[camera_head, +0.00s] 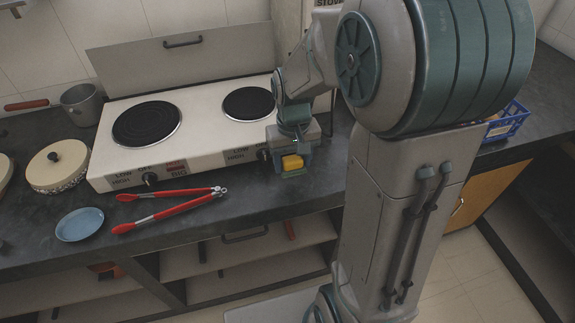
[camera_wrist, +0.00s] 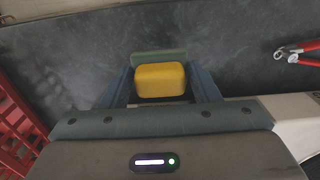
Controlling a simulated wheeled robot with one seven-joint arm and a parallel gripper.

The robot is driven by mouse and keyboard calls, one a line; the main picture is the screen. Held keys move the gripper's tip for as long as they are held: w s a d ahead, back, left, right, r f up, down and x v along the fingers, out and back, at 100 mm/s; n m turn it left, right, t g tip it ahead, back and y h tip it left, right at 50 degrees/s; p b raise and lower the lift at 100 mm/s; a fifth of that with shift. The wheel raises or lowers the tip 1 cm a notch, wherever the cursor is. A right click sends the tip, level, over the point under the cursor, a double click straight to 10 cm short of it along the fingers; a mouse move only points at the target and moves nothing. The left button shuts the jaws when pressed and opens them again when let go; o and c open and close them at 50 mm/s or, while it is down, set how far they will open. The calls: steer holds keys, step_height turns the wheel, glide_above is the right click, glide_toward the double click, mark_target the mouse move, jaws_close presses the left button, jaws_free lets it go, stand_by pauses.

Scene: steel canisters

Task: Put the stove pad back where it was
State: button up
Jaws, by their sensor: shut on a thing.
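The stove pad (camera_head: 292,162) is a small yellow block with a green layer along one side. My gripper (camera_head: 293,168) is shut on it, in front of the right end of the two-plate stove (camera_head: 200,150). In the wrist view the pad (camera_wrist: 160,79) sits between the two fingers of my gripper (camera_wrist: 162,88), its green layer on the far side. Dark counter shows beyond it. I cannot tell whether the pad touches the counter. My arm hides part of the counter to the right of the stove.
Red-handled tongs (camera_head: 172,209) lie in front of the stove, left of my gripper. A blue dish (camera_head: 80,224), a lidded pot (camera_head: 57,167) and a saucepan (camera_head: 81,103) stand farther left. A blue crate (camera_head: 507,121) stands at right. A red basket (camera_wrist: 16,125) shows in the wrist view.

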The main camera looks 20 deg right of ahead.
mark_target(289, 180)
steer(key=shift+w+a+f, duration=0.25)
steer(key=shift+w+f, duration=0.15)
steer(key=shift+w, duration=0.2)
steer(key=shift+f, duration=2)
steer(key=shift+f, duration=0.1)
steer(key=shift+f+b, duration=0.15)
steer(key=shift+b, duration=0.25)
steer(key=o, duration=0.9)
steer(key=shift+r, duration=0.2)
